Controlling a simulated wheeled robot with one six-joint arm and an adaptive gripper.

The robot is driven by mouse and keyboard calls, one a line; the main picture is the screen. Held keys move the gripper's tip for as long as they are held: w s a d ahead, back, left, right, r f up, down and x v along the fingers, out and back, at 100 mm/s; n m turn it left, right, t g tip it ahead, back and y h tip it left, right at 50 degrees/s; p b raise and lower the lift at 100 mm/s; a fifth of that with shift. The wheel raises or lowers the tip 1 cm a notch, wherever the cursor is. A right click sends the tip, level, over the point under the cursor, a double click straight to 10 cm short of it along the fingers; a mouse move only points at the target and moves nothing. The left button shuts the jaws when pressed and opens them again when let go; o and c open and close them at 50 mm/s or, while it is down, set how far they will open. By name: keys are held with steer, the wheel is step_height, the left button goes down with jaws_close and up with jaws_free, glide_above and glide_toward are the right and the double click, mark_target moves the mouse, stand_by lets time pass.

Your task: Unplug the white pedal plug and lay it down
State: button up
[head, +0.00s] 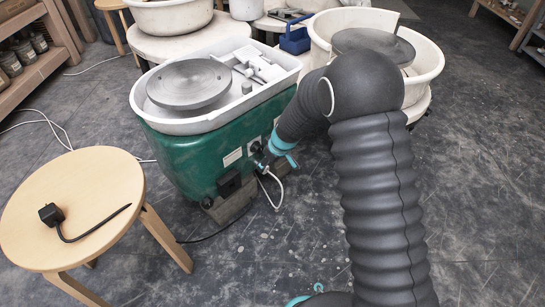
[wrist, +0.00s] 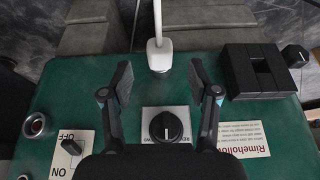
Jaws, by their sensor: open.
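The white pedal plug (wrist: 159,60) sits against the green side panel of the wheel, with its white cable (wrist: 158,15) running up from it in the wrist view. My gripper (wrist: 160,76) is open and empty, its two dark fingers apart on either side of the plug's line and a little short of it. In the head view my gripper (head: 263,160) is close to the side of the green wheel (head: 180,155), and the white cable (head: 278,190) hangs in a loop below it. The plug itself is hard to make out there.
The panel bears a black dial (wrist: 166,126), an on/off switch (wrist: 70,147) and a black socket block (wrist: 256,70). A wooden stool (head: 100,180) holds a black plug (head: 50,214) with a short cord. A second wheel with a cream basin (head: 428,60) stands behind my arm.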

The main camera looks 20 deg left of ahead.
steer(key=shift+x, duration=2.25)
jaws_close()
